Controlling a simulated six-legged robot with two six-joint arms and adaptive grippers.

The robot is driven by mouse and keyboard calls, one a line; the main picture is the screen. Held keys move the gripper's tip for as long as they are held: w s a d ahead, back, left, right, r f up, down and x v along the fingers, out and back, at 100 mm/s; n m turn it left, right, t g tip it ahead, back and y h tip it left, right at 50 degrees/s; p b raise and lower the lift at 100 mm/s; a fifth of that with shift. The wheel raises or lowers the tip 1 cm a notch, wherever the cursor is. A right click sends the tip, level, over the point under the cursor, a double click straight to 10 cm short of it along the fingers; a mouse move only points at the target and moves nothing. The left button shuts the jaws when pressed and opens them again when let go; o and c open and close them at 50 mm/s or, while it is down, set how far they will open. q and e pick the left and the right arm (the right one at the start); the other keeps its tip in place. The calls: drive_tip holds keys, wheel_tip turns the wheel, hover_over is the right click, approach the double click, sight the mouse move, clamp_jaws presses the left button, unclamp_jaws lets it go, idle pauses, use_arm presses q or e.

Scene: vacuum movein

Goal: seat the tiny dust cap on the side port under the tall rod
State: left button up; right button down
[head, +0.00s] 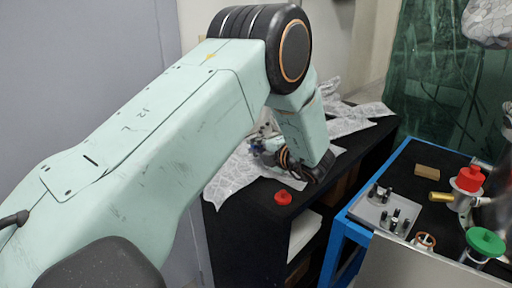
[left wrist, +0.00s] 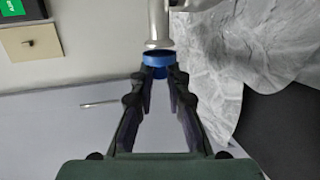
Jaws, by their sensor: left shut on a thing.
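My left gripper (head: 258,146) is over the crumpled foil on the black cabinet top, largely hidden by its own arm in the head view. In the left wrist view its two fingers (left wrist: 160,76) are shut on a small blue cap (left wrist: 158,58). The cap's open rim faces a metal port with a flanged end (left wrist: 158,43), just beyond it. The cap and the port look nearly in line; I cannot tell whether they touch. The tall rod cannot be made out clearly. My right gripper is not in view.
A red cap (head: 283,198) lies on the black cabinet top (head: 240,215). Crumpled foil (head: 232,178) spreads around the gripper. A blue-framed bench at right holds a plate with pegs (head: 372,214), a wooden block (head: 427,172), a red-capped fitting (head: 468,179) and a green cap (head: 486,241).

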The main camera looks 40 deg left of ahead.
use_arm(q)
drive_tip(key=shift+w, duration=0.55)
idle(1.1)
drive_tip(key=o, duration=0.8)
drive_tip(key=shift+d, duration=0.1)
drive_tip(key=v, duration=1.2)
idle(0.3)
